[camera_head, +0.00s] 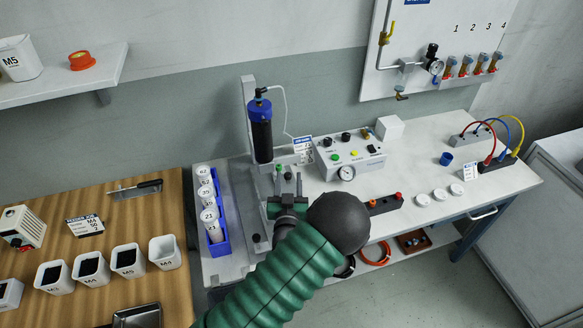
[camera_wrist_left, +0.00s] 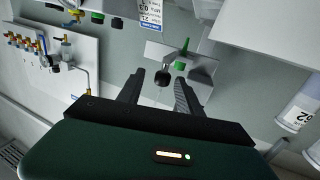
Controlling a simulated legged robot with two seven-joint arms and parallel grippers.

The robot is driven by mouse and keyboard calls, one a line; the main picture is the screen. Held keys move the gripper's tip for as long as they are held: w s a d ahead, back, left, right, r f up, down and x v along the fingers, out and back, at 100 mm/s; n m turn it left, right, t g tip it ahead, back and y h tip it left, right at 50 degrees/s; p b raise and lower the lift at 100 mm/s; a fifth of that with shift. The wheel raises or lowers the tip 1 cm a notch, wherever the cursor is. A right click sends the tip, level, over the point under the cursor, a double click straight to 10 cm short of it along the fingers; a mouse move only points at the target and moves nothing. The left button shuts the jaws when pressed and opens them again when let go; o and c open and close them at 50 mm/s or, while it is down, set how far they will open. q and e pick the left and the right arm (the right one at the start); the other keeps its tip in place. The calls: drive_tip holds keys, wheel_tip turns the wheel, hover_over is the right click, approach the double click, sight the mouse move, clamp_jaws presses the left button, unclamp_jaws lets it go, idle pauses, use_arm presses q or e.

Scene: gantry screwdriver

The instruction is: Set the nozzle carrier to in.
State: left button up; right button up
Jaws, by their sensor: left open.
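The gantry's blue-and-black cylinder (camera_head: 262,130) hangs upright on a grey column at the back of the white bench. Below it is a grey bracket, which I take to be the nozzle carrier; in the left wrist view its plate (camera_wrist_left: 203,66) bears a green-tipped nozzle (camera_wrist_left: 184,47) and a black round knob (camera_wrist_left: 162,79). My left gripper (camera_head: 288,181) is open over this part. In the wrist view its fingers (camera_wrist_left: 160,84) stand either side of the knob; I cannot tell whether they touch it. My arm hides part of the bench. My right gripper is not in view.
A control box (camera_head: 349,160) with buttons and a gauge stands right of the gripper. A blue rack (camera_head: 222,244) of white bottles stands to the left. Cups (camera_head: 128,259) sit on the wooden table.

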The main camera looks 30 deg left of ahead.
use_arm(q)
drive_tip(key=shift+a, duration=0.2)
drive_tip(key=shift+s+r, duration=0.25)
drive_tip(key=shift+s, duration=0.05)
drive_tip(key=shift+d, duration=0.15)
drive_tip(key=shift+c, duration=1.1)
drive_tip(key=shift+w+d, duration=0.1)
drive_tip(key=shift+d, duration=0.1)
drive_tip(key=c, duration=0.5)
drive_tip(key=shift+c, duration=1)
drive_tip(key=shift+a, duration=0.15)
clamp_jaws()
